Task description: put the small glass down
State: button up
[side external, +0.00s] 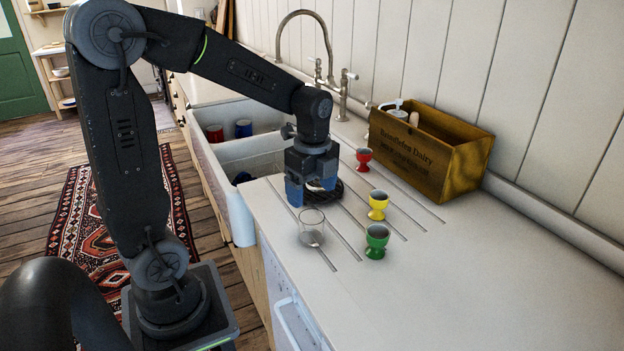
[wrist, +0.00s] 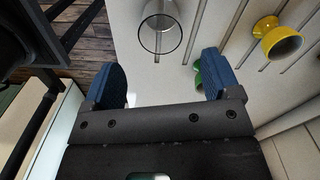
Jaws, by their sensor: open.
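The small glass (side external: 312,228) is clear and stands upright on the white grooved worktop, near the sink edge. It also shows in the wrist view (wrist: 161,28), at the top, beyond the fingertips and cut by the frame edge. My gripper (side external: 314,194) has blue fingers and points down over the worktop, behind the glass in the side view. In the wrist view my gripper (wrist: 162,72) has its fingers wide apart with nothing held between them. The glass is apart from the fingers.
Egg cups in red (side external: 363,160), yellow (side external: 378,205) and green (side external: 377,241) stand right of the glass. A dark round rack (side external: 336,191) lies partly hidden by my gripper. A wooden crate (side external: 428,154) stands against the wall. The sink (side external: 243,154) is left; the front right worktop is clear.

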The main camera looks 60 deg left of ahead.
jog(key=s+d+r+n+t, duration=0.5)
jog(key=s+d+r+n, duration=0.2)
jog(key=n, duration=0.8)
jog(key=s+d, duration=0.2)
jog(key=s, duration=0.1)
jog(key=shift+s+d+r+t, duration=0.15)
jog(key=shift+s+d+t, duration=0.05)
jog(key=shift+d+t, duration=0.2)
